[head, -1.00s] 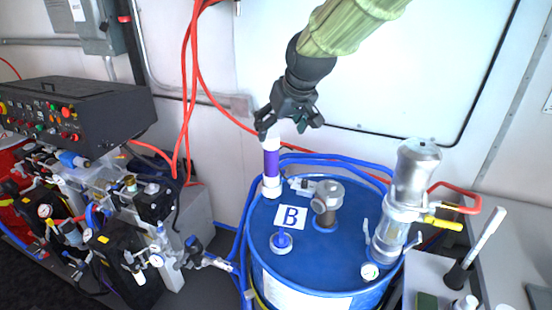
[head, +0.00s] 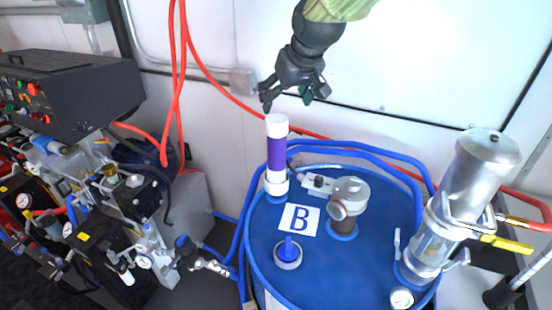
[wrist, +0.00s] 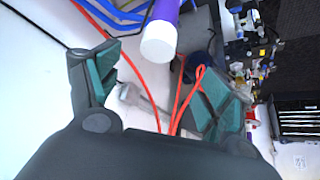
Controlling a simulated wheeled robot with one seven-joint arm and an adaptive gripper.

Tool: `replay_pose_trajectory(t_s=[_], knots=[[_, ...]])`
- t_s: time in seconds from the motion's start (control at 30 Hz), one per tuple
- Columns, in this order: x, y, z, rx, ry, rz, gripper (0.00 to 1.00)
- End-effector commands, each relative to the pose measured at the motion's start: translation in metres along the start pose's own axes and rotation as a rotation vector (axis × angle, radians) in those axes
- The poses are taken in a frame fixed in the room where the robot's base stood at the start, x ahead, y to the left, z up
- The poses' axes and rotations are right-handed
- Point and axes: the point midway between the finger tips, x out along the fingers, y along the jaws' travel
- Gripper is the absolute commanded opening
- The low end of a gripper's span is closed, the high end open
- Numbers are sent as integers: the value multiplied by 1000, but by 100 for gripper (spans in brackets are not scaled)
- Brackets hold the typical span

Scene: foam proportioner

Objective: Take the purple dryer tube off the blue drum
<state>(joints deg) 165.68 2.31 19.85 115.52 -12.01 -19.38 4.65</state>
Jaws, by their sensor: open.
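The purple dryer tube (head: 276,153) stands upright at the back left of the blue drum's (head: 262,240) top, with a white cap and a white base. My gripper (head: 290,103) is open and empty above and slightly right of the tube, apart from it in the head view. In the wrist view the tube's white end (wrist: 159,42) and part of its purple body show at the top, beyond the open fingers (wrist: 160,95). The fingers have green pads.
On the drum are a label marked B (head: 299,219), a blue-knobbed cap (head: 288,254), a grey fitting (head: 348,200) and a tall metal filter (head: 465,190). Blue hoses (head: 370,155) run behind the drum. A control panel (head: 70,95) stands left.

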Motion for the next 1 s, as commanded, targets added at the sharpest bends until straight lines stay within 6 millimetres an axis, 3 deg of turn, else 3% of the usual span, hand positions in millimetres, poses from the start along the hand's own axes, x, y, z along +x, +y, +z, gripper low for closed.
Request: replay_pose_trajectory(t_s=[0.27,0.7,1.0], knots=[[15,0,6,0,-2,0,80],[62,-3,5,-3,-2,-3,80],[73,-3,4,-3,-2,-2,80]])
